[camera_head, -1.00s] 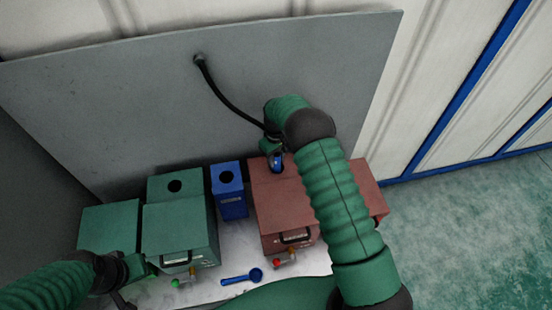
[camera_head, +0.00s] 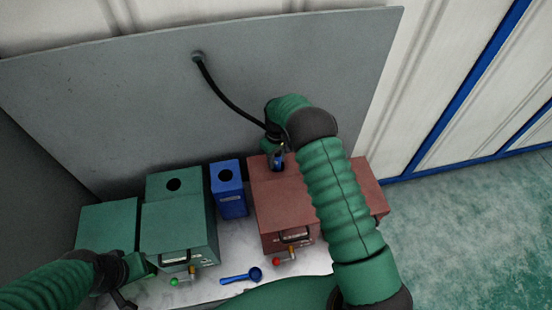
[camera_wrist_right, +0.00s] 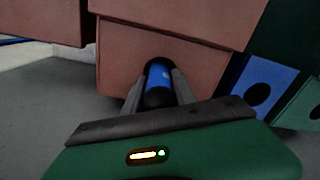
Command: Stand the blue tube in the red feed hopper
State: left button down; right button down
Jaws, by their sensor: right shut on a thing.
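The red feed hopper (camera_head: 270,200) is a red box at the right end of the row, and it also shows in the right wrist view (camera_wrist_right: 115,60). My right gripper (camera_head: 277,152) is above its back top and points down. In the right wrist view the gripper (camera_wrist_right: 158,88) is shut on the blue tube (camera_wrist_right: 158,76), which has dark ends. In the head view only a short piece of the tube (camera_head: 278,165) shows at the hopper's top opening. How deep it sits is hidden. My left gripper (camera_head: 130,280) is beside the green box at lower left; its jaws are unclear.
A blue box (camera_head: 229,200) with a round hole stands left of the hopper. Green boxes (camera_head: 180,225) stand further left. A blue scoop (camera_head: 241,276) lies in front on the pale surface. A grey panel (camera_head: 150,100) with a black hose (camera_head: 230,103) rises behind.

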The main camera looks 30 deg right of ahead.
jog(key=shift+d+f, duration=0.1)
jog(key=c, duration=0.9)
grip_release()
notch_tip(320, 180, up, 17)
jog(key=b, duration=0.2)
jog(key=s+a+t, duration=0.1)
jog(key=s+a, duration=0.2)
jog(key=s, duration=0.5)
jog(key=s+a+f+m, duration=0.1)
jog(key=s+a, duration=0.2)
jog(key=s, duration=0.5)
jog(key=s+a+f+m+t, duration=0.1)
jog(key=s+a, duration=0.2)
jog(key=s, duration=0.5)
jog(key=shift+s+a+f+t, duration=0.1)
jog(key=shift+s+f+t, duration=0.05)
jog(key=shift+s+t, duration=0.15)
jog(key=shift+w, duration=0.1)
